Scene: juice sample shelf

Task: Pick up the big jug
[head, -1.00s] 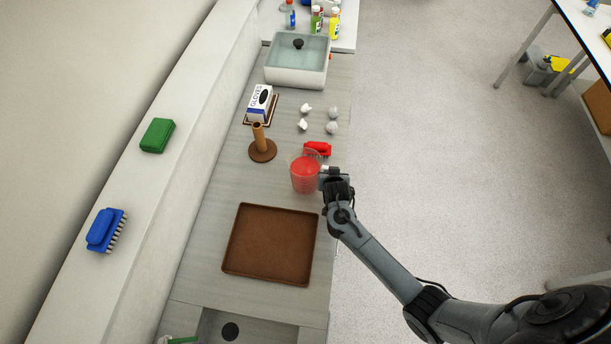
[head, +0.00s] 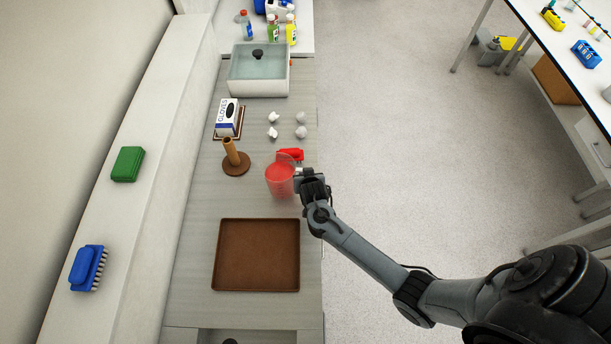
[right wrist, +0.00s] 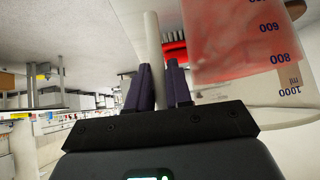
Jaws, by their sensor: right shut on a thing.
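The big jug (head: 280,181) is a clear graduated jug with red contents. In the head view it is at the right side of the grey counter, just behind the brown tray. In the right wrist view the jug (right wrist: 240,40) fills the upper right, its printed numbers upside down. My right gripper (head: 299,178) is at the jug's right side. In the wrist view its dark fingers (right wrist: 158,86) are shut on a pale upright bar, the jug's handle (right wrist: 152,45). I cannot tell whether the jug's base touches the counter. My left gripper is not in view.
A red brush (head: 291,155) lies close behind the jug. A brown stand with a peg (head: 235,160) is to its left, and the empty brown tray (head: 256,255) is in front. Several crumpled white pieces (head: 274,117), a glove box (head: 228,117) and a water basin (head: 258,75) are farther back.

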